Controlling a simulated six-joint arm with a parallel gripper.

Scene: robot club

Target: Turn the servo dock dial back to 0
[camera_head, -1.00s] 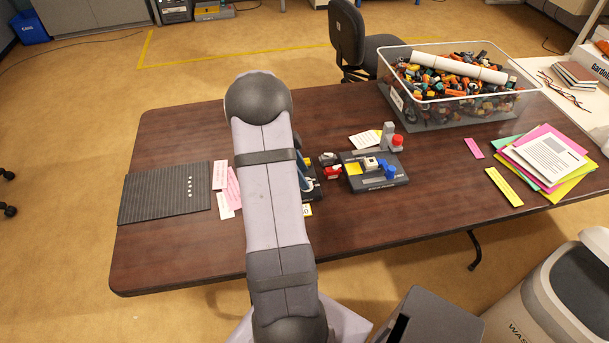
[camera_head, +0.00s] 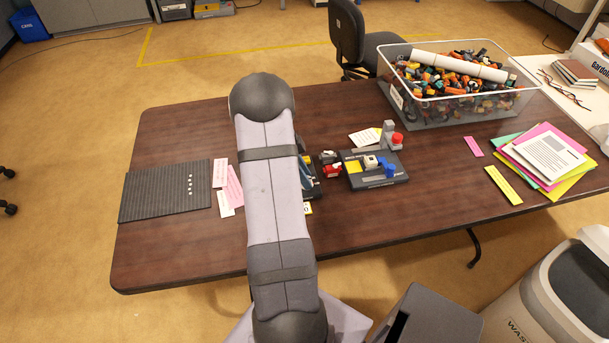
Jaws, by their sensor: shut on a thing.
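My arm's pale grey link covers the middle of the table, and my gripper is hidden behind it. A dark device (camera_head: 315,188) with a blue part shows only as a strip along the arm's right edge. A small yellow-and-white tag (camera_head: 308,208) shows at its front. This may be the servo dock, but most of it is hidden and I cannot make out a dial or its setting. To its right is a dark board (camera_head: 362,184) carrying yellow, white and blue parts, with a grey post and red knob (camera_head: 397,138) at its back right corner.
Small black and red parts (camera_head: 332,171) lie between the two devices. A ribbed dark mat (camera_head: 150,192) and pink and white slips (camera_head: 234,187) lie to the left. A clear bin of parts (camera_head: 432,112) and coloured papers (camera_head: 545,160) are at right. The table's front (camera_head: 400,220) is clear.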

